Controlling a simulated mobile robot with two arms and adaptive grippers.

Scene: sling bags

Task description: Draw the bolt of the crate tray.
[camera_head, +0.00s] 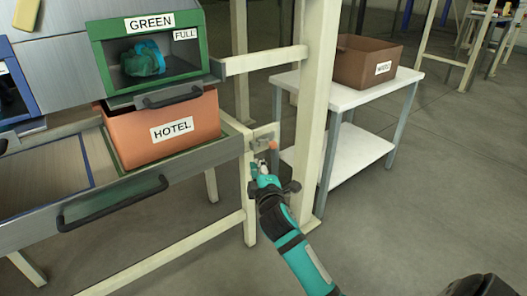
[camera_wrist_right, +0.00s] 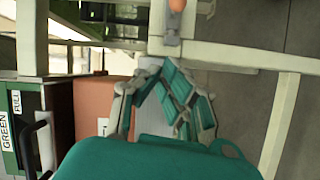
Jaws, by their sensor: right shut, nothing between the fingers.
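The crate tray (camera_head: 110,212) is a grey drawer-like tray with a black handle, on the left in the head view. An orange crate (camera_head: 195,112) labelled HOTEL stands on it. The bolt (camera_head: 273,145) has an orange knob and a metal plate on the pale frame beside the tray's right end. The knob also shows at the top edge of the right wrist view (camera_wrist_right: 177,5). My right gripper (camera_head: 261,166) is shut and empty just below the bolt; whether it touches the bolt's plate is unclear. Its teal fingers show in the right wrist view (camera_wrist_right: 178,95). My left gripper is out of view.
A green bin (camera_head: 97,55) labelled GREEN and FULL, holding a teal bag (camera_head: 143,60), sits above the orange crate. A pale post (camera_head: 318,120) stands right of the bolt. Behind it a white table (camera_head: 345,98) carries a brown crate (camera_head: 362,62).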

